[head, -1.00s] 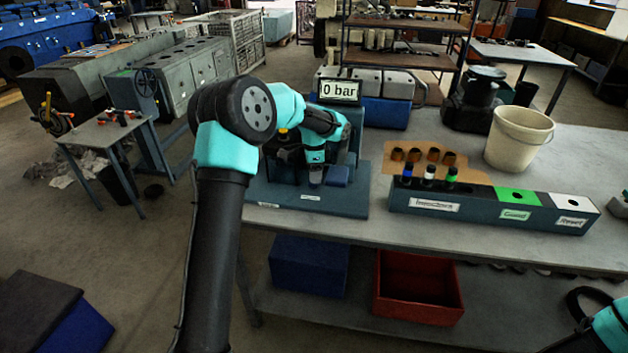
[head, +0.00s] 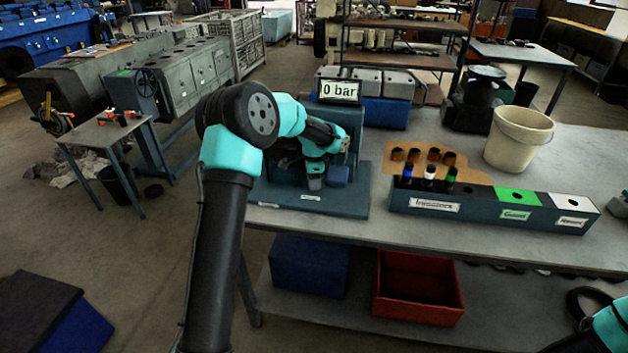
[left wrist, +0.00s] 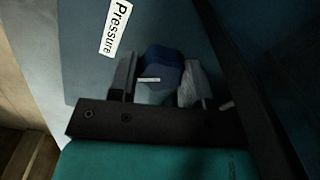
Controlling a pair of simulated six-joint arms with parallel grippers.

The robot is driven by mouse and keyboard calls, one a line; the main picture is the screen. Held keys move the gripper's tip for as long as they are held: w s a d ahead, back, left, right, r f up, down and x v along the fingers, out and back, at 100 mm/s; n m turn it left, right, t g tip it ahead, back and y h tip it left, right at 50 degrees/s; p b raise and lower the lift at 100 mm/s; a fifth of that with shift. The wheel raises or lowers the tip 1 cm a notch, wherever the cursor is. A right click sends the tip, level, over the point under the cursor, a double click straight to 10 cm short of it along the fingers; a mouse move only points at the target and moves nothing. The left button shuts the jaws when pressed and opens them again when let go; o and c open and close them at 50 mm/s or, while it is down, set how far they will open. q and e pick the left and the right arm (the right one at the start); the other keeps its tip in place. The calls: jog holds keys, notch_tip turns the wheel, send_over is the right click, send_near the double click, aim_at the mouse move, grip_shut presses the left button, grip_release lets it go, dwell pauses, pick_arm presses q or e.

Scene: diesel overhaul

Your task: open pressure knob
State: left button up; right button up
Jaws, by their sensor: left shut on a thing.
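The pressure knob (left wrist: 165,72) is a blue round knob with a small white mark in the left wrist view. It sits on the dark blue panel of the test stand, beside a white "Pressure" label (left wrist: 117,28). My left gripper (left wrist: 158,84) has one finger on each side of the knob and is shut on it. In the head view my left arm reaches over the blue test stand (head: 290,200) and hides the knob. The stand's display (head: 339,91) reads "0 bar". My right gripper is out of view; only part of that arm shows at bottom right.
On the bench right of the stand is a rack (head: 470,210) with labelled sections and several injectors. Behind it are several brown cups on a board (head: 470,176) and a white bucket (head: 518,138). A red bin (head: 418,312) and a blue box (head: 308,266) lie below.

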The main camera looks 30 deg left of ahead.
pick_arm(q)
jog(key=shift+c, duration=1.2)
jog(key=shift+n, duration=2.2)
jog(key=o, duration=0.9)
notch_tip(320, 180, up, 18)
jog(key=shift+f, duration=0.25)
